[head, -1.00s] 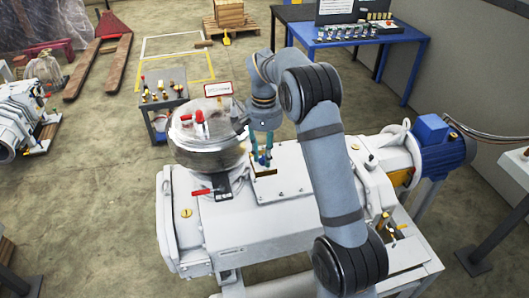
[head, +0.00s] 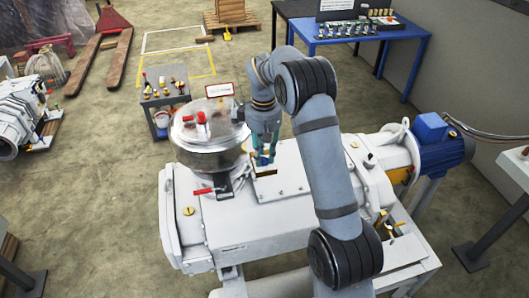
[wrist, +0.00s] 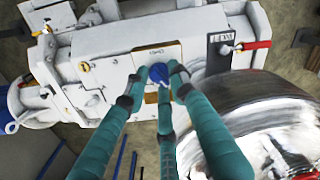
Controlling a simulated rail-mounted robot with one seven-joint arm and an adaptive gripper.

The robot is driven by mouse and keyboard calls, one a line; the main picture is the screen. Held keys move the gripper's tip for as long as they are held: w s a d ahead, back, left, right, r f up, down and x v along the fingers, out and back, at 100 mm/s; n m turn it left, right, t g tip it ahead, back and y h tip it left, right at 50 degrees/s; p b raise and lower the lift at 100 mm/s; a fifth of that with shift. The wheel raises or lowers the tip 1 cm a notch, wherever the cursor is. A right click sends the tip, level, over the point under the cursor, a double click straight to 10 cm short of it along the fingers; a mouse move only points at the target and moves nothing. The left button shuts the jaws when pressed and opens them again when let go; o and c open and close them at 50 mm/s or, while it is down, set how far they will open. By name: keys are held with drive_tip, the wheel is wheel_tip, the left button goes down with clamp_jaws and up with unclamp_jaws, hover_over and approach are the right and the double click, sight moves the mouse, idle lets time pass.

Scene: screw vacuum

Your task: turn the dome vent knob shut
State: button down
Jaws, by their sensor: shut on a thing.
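My gripper (head: 262,157) has long teal fingers and is beside the right side of the shiny metal dome (head: 205,155). In the wrist view (wrist: 160,76) its fingertips are closed around a round blue knob (wrist: 158,73). The fingers hide part of the knob, and I cannot tell what it is fixed to. The dome shows at the lower right of the wrist view (wrist: 250,110). A red-topped fitting (head: 201,118) stands on top of the dome.
A white machine body (head: 245,220) lies under the dome, with a red-handled lever (head: 203,191) at its front. A blue motor (head: 435,133) is at the right end. A small tool cart (head: 165,95) stands behind, and a blue table (head: 370,35) is farther back.

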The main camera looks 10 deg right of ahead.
sight(262, 156)
drive_tip(key=shift+w+a+r+n, duration=0.1)
drive_tip(key=shift+w+a+n, duration=0.05)
drive_tip(key=shift+n, duration=0.4)
drive_tip(key=shift+w+a+r+n, duration=0.1)
drive_tip(key=shift+n, duration=0.45)
drive_tip(key=c, duration=1.9)
unclamp_jaws()
drive_tip(key=o, duration=0.4)
drive_tip(key=shift+s+a+f, duration=0.1)
drive_tip(key=shift+s+f, duration=0.05)
wheel_tip(262, 156, up, 12)
drive_tip(key=shift+f, duration=0.15)
